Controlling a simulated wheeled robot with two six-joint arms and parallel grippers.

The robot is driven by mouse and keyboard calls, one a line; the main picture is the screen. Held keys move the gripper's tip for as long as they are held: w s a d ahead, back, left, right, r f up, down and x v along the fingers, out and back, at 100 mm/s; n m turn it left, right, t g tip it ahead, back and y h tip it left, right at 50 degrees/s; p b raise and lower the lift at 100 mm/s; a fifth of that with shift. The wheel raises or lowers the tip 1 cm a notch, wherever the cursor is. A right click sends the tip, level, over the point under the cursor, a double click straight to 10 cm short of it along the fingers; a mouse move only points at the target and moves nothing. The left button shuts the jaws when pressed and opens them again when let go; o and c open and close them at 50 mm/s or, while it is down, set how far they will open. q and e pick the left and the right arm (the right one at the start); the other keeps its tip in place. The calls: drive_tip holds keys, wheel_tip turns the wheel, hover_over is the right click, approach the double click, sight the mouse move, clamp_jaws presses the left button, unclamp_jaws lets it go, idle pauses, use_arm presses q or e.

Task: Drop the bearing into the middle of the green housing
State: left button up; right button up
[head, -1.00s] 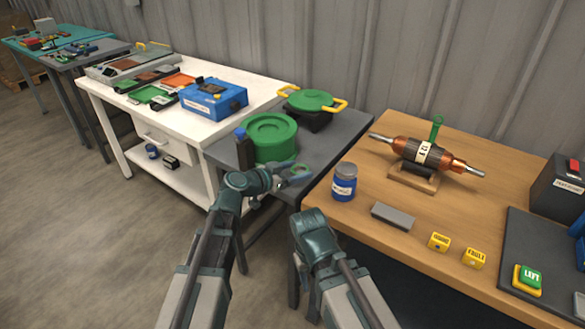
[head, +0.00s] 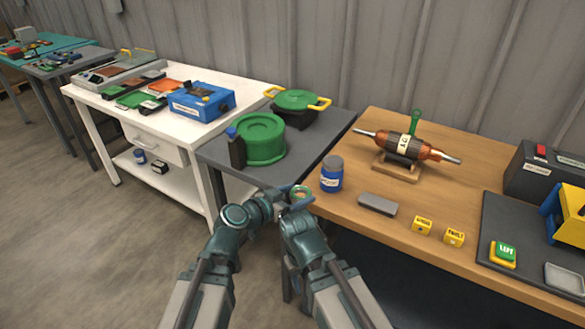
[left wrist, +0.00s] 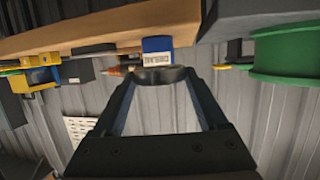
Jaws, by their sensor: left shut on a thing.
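My left gripper (head: 292,195) is shut on the bearing (head: 301,192), a small ring held in the gap in front of the grey and wooden tables. In the left wrist view the bearing (left wrist: 165,74) is a dark ring between the fingertips. A large green cylinder (head: 265,140) stands on the dark grey table, farther back and left of the gripper. Behind it is a green round cover (head: 300,99) with yellow handles on a black base. I cannot tell for certain which green piece is the housing. My right arm is low beside the left; its gripper is hidden.
A dark bottle (head: 236,148) stands against the green cylinder's left side. A blue jar (head: 332,174) stands on the wooden table's near left corner, close to the gripper. A rotor (head: 405,147) rests on its stand.

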wheel_tip(320, 180, up, 15)
drive_tip(key=p, duration=1.4)
drive_tip(key=shift+f, duration=0.2)
drive_tip(key=shift+d, duration=0.1)
